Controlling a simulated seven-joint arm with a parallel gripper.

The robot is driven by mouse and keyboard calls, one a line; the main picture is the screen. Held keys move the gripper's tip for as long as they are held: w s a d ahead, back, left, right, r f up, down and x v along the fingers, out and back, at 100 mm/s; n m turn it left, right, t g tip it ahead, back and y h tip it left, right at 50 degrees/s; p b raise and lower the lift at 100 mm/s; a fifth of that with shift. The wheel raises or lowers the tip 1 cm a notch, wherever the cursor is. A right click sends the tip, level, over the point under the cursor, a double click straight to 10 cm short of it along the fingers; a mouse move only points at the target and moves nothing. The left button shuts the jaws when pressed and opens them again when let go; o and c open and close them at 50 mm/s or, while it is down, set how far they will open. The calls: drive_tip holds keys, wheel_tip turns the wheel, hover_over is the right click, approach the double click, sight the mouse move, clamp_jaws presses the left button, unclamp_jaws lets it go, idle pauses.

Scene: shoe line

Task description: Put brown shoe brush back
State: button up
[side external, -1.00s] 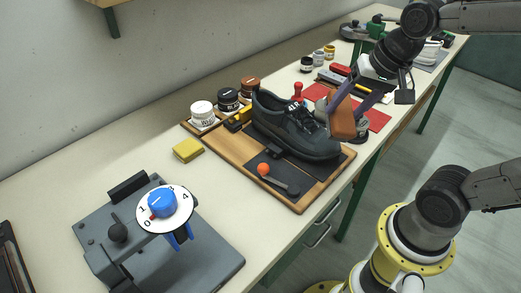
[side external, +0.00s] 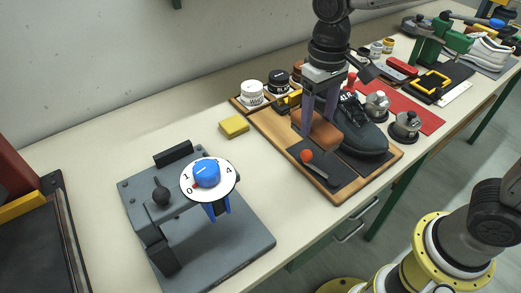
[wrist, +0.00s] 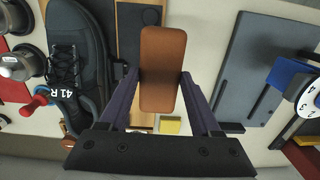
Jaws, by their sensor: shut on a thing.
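The brown shoe brush (side external: 325,132) is gripped between the purple fingers of my gripper (side external: 319,122), just left of the black shoe (side external: 362,132). It is over the wooden board (side external: 268,128); I cannot tell whether it touches the board. In the wrist view the brush (wrist: 162,68) is upright in the picture between the two fingers, with the shoe (wrist: 75,60) to its left. The fingers and brush hide part of the board and the shoe's near side in the side view.
An orange-knobbed tool (side external: 307,156) lies on the board's dark pad close to the brush. A white tin (side external: 251,92) and a black tin (side external: 279,80) stand behind. A yellow sponge (side external: 234,126) and a grey dial machine (side external: 205,225) are at left. Bare table lies between them.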

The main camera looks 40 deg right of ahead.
drive_tip(key=w+a+f, duration=0.1)
drive_tip(key=w+f, duration=0.2)
drive_tip(key=w, duration=0.1)
drive_tip(key=w+a+f, duration=0.2)
drive_tip(key=w+f, duration=0.1)
drive_tip(key=w, duration=0.1)
drive_tip(key=w+a+f, duration=0.1)
drive_tip(key=w+f, duration=0.2)
drive_tip(key=w, duration=0.2)
drive_tip(key=shift+a+f, duration=0.3)
drive_tip(key=shift+w+a+f, duration=0.1)
drive_tip(key=shift+w+f, duration=0.05)
drive_tip(key=shift+f, duration=1.5)
drive_tip(key=shift+f, duration=0.15)
drive_tip(key=o, duration=1.2)
drive_tip(key=r, duration=1.2)
drive_tip(key=shift+w+r, duration=0.15)
drive_tip(key=shift+w, duration=0.05)
